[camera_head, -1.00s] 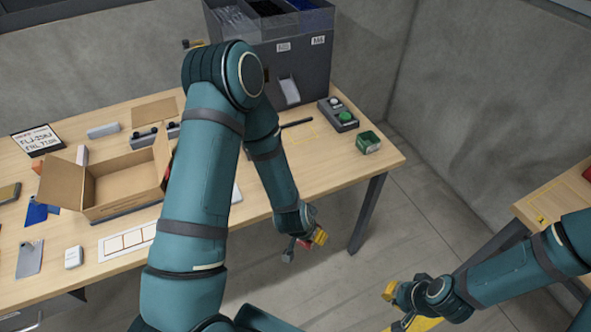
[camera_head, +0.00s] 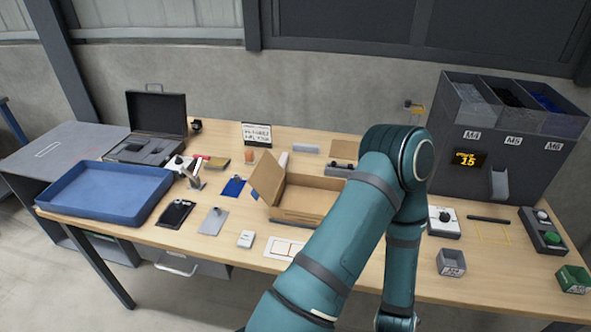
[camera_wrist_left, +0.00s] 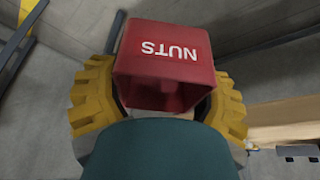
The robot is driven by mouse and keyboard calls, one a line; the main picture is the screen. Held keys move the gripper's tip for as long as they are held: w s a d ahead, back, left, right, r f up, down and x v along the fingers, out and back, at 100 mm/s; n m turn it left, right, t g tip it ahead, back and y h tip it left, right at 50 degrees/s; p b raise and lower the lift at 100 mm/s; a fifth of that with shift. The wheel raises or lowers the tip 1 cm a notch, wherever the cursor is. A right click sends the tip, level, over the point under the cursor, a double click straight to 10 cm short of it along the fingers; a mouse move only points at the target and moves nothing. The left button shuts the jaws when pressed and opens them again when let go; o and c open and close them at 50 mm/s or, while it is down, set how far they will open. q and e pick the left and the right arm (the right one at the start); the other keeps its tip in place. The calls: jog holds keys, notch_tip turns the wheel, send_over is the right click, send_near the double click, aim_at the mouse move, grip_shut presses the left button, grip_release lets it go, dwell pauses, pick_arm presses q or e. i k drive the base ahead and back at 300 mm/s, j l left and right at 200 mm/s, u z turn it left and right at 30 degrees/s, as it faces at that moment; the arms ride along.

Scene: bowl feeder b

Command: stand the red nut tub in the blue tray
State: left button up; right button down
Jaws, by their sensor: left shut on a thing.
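The red nut tub (camera_wrist_left: 165,55), marked NUTS, shows large in the left wrist view. My left gripper (camera_wrist_left: 163,98) is shut on it, with a yellow finger at each side of the tub. The gripper and tub are out of sight in the head view, where my left arm runs down past the lower edge. The blue tray (camera_head: 112,192) lies at the left end of the bench in the head view and looks empty. My right gripper is not in view.
An open cardboard box (camera_head: 310,197) stands mid-bench. An open dark case (camera_head: 153,130) is behind the tray. Phone-like plates (camera_head: 175,213) and small items lie to its right. A grey tub (camera_head: 451,262) and a green tub (camera_head: 572,279) stand at the right, before a bin dispenser (camera_head: 500,140).

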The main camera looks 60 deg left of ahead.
aim_at(109, 195)
jog(key=k+j, duration=0.3)
jog(key=k+j+u, duration=0.1)
jog(key=k+j, duration=0.15)
jog(key=j, duration=0.25)
jog(key=k+j, duration=0.3)
jog(key=j, duration=0.15)
jog(key=k+j+u, duration=0.1)
jog(key=k+j, duration=0.15)
jog(key=j, duration=0.2)
jog(key=k+j, duration=0.25)
jog(key=j, duration=0.2)
jog(key=k+j+u, duration=0.1)
jog(key=k+j, duration=0.15)
jog(key=j, duration=0.2)
jog(key=k+j+u, duration=0.1)
jog(key=k+j, duration=0.15)
jog(key=j, duration=0.2)
jog(key=k+j, duration=0.2)
jog(key=j, duration=0.3)
